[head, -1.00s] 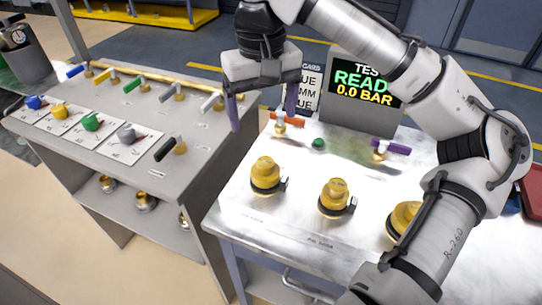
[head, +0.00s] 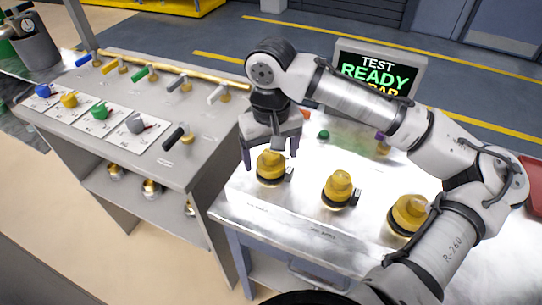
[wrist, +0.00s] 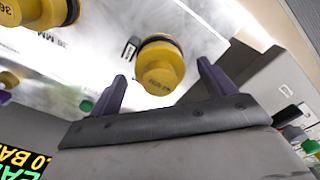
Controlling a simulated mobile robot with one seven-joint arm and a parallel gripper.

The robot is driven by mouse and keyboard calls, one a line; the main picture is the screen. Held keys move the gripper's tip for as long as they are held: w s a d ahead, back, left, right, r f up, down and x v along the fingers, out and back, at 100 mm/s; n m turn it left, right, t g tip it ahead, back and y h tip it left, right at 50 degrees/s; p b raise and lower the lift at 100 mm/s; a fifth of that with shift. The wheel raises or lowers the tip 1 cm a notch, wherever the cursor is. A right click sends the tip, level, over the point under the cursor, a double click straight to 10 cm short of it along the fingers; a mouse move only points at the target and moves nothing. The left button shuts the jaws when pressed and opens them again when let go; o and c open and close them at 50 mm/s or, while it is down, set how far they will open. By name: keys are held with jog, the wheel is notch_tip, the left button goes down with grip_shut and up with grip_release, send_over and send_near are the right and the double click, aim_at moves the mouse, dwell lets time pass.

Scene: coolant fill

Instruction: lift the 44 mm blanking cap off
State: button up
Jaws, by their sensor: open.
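Three yellow caps with black bands stand on the metal bench top: a left cap (head: 271,168), a middle cap (head: 340,188) and a right cap (head: 409,214). My gripper (head: 270,154) is open and empty, pointing down just above the left cap, with one finger to each side. In the wrist view this cap (wrist: 160,66) shows between and beyond the purple fingers (wrist: 161,72); the number on its face is too small to read surely. Another cap (wrist: 42,10) in the wrist view reads 36. I cannot tell whether either finger touches the cap.
A test screen (head: 376,76) reading READY stands behind the bench, partly behind my arm. A green button (head: 323,135) and a purple-handled valve (head: 382,146) lie behind the caps. A grey stand (head: 110,165) with several coloured handles is at left.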

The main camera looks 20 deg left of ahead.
jog(key=c, duration=1)
